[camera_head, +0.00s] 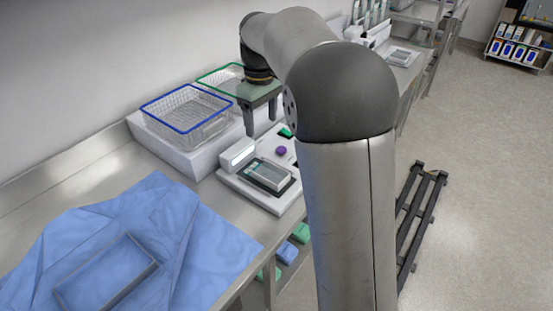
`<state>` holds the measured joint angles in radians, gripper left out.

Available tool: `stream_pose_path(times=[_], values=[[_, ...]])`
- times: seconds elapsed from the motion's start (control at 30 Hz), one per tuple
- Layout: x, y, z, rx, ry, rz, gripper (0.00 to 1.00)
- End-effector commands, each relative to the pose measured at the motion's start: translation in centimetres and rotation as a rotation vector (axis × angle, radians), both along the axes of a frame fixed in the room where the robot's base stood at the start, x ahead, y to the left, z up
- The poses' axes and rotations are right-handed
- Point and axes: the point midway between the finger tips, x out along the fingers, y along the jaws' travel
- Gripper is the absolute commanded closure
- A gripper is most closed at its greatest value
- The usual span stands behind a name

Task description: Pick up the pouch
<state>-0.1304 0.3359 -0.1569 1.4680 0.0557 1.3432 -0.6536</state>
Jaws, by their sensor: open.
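A flat, pale grey-green rectangular item with a light border, which looks like the pouch (268,175), lies on a dark pad of a white bench device (230,180). My gripper (261,122) is open, its two dark fingers pointing down with a gap between them. It is above and behind the pouch in the picture, apart from it, near the baskets. I see nothing between the fingers. My arm hides the area right of the device.
A crumpled blue drape (130,235) with a rectangular frame covers the front left bench. A dark rack (419,220) is on the right.

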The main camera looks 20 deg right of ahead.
Motion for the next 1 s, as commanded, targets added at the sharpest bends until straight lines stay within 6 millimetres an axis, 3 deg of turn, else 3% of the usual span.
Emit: stream_pose_path(times=[0.17,0.6,1.0], values=[[0.8,0.2,-1.3,-0.003,0.004,0.023,0.33],[0.7,0.1,-10.3,-0.004,0.003,0.02,0.33],[0.7,-0.1,-14.1,-0.004,0.003,0.02,0.33]])
